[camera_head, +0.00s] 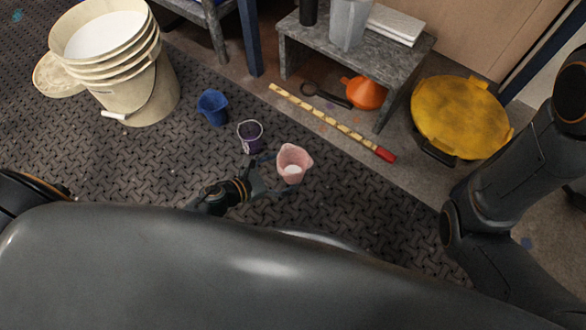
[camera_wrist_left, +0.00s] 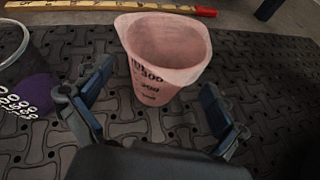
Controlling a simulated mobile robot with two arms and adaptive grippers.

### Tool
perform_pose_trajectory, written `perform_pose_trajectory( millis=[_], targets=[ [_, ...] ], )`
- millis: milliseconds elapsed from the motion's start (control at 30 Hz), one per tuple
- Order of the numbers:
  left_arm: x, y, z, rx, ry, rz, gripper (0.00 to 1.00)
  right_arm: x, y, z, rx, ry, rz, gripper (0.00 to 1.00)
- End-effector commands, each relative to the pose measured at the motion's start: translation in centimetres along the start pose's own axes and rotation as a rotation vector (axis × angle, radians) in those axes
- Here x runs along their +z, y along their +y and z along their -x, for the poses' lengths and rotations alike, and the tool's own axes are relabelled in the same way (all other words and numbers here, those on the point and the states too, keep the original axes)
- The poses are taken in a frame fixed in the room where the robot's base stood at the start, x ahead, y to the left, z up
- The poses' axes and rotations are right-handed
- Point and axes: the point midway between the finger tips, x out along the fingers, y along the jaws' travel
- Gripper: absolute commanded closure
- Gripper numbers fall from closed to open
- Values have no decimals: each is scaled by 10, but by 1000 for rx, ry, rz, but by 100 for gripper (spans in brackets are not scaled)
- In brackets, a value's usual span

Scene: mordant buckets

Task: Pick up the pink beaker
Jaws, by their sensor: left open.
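The pink beaker (camera_head: 294,163) stands upright on the dark mat, with dark volume marks on its side. In the left wrist view the beaker (camera_wrist_left: 163,62) is straight ahead, just beyond and between the spread fingers. My left gripper (camera_head: 268,173) is open and empty, close to the beaker on its left side. Its two fingers also show in the left wrist view (camera_wrist_left: 155,110). I see no finger closed on the beaker. The right arm (camera_head: 500,195) shows at the right edge, but its gripper is out of frame.
A purple beaker (camera_head: 250,136) stands just left of the pink one, near my fingers, and a blue beaker (camera_head: 212,107) stands farther back. Stacked buckets (camera_head: 140,95) are at upper left. A striped stick (camera_head: 330,122), orange funnel (camera_head: 366,93), grey bench (camera_head: 385,60) and yellow-lidded tub (camera_head: 460,117) lie beyond.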

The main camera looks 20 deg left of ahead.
Motion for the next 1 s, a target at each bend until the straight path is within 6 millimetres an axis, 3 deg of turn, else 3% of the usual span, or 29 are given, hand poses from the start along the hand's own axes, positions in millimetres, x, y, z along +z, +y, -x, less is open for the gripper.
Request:
perform_pose_trajectory(
  millis=[233,533,567,833,1000],
  targets=[
    [-2,1,-38,-1,-2,-2,4,-7,-4,18,-1,2,0,60],
    [0,1,-44,0,-1,-1,4,-7,-4,18,-1,3,0,60],
    [-1,1,-43,0,-1,0,6,-7,-4,18,-1,3,0,60],
    [-1,1,-43,0,-1,0,61,-7,-4,18,-1,3,0,60],
    [-1,1,-43,0,-1,-1,63,-7,-4,18,-1,2,0,60]
  ],
)
